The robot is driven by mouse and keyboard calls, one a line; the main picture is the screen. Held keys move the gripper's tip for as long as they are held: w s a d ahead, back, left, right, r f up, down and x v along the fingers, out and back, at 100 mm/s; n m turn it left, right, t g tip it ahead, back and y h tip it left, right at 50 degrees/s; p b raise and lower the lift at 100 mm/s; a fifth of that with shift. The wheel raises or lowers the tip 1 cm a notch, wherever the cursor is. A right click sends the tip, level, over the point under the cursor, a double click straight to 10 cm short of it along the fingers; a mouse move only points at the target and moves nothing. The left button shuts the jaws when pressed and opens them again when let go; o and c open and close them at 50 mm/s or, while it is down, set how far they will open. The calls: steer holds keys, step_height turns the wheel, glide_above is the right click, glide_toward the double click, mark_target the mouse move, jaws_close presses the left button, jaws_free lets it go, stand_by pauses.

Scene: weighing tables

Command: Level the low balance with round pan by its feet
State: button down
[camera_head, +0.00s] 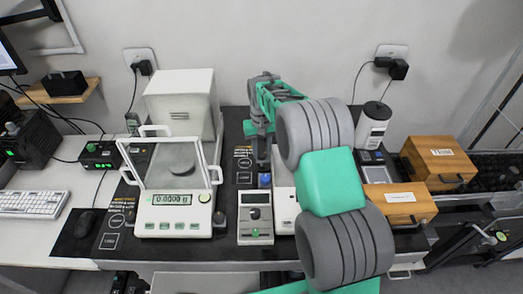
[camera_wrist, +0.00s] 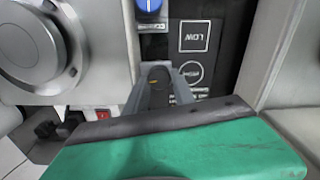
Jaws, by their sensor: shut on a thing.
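The low balance with the round pan shows in the head view as a pale strip (camera_head: 284,208), mostly hidden behind my arm. In the wrist view its grey round pan (camera_wrist: 30,48) is at the upper left. My gripper (camera_wrist: 160,82) reaches down beside the balance's body, its two fingers closed around a small dark foot knob (camera_wrist: 157,73) with a yellowish mark. In the head view my gripper (camera_head: 263,152) is at the back left of the balance. No level bubble of this balance can be made out. A mat label reading LOW (camera_wrist: 195,36) lies beside it.
A tall balance with a glass shield (camera_head: 172,213) stands at left, reading 0.0000 g. A small grey box (camera_head: 255,226) with a green light stands in front of my gripper. A blue knob (camera_wrist: 150,5) is near the fingers. Wooden boxes (camera_head: 437,160) stand at right.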

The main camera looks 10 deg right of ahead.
steer(key=shift+r, duration=0.1)
steer(key=c, duration=1.1)
jaws_free()
steer(key=shift+o, duration=0.2)
